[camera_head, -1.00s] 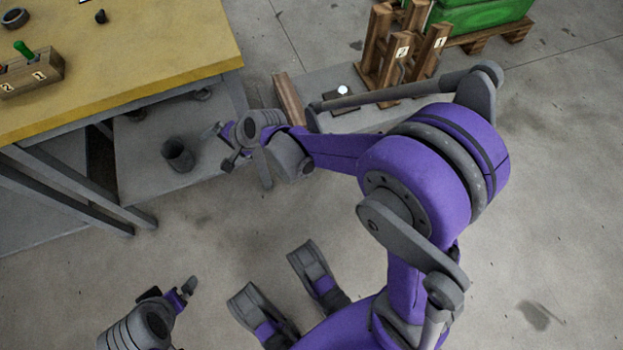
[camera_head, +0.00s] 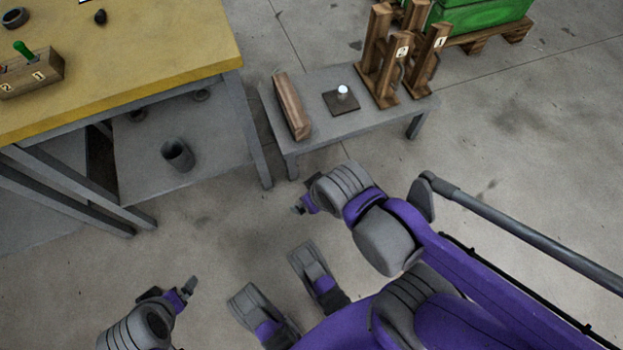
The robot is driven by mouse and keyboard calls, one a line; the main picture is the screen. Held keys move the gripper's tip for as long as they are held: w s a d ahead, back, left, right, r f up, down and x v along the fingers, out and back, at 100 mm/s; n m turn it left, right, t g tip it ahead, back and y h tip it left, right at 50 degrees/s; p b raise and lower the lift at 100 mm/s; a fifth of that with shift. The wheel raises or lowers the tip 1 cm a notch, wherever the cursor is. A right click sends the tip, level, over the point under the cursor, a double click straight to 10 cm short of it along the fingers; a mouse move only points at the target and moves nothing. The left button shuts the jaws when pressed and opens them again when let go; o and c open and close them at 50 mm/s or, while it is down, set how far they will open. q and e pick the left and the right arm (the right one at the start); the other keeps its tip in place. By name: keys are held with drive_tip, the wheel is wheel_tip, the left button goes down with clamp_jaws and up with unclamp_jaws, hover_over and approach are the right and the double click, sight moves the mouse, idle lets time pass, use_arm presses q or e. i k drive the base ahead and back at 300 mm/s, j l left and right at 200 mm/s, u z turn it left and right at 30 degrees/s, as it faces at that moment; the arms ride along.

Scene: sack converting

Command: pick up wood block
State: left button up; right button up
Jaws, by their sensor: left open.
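The wood block (camera_head: 291,106), a long brown bar, lies on the left part of a low grey table (camera_head: 333,133). My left gripper (camera_head: 173,291) is open and empty above the floor at the lower left, far from the block. My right gripper (camera_head: 305,198) is above the floor in front of the low table, below the block in the picture and apart from it. Its fingers are small and partly hidden by its wrist, so whether they are open cannot be seen. No object shows in it.
On the low table are a dark plate with a white knob (camera_head: 342,97) and wooden stands (camera_head: 391,58). A green crate (camera_head: 478,14) sits on a pallet behind. A yellow-topped workbench (camera_head: 140,65) stands left, with a grey cup (camera_head: 178,155) on its lower shelf.

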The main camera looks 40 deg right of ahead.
sight(300, 126)
drive_tip(key=i+l+z, duration=0.15)
drive_tip(key=z, duration=0.25)
drive_tip(key=i+z, duration=0.45)
drive_tip(key=z, duration=0.3)
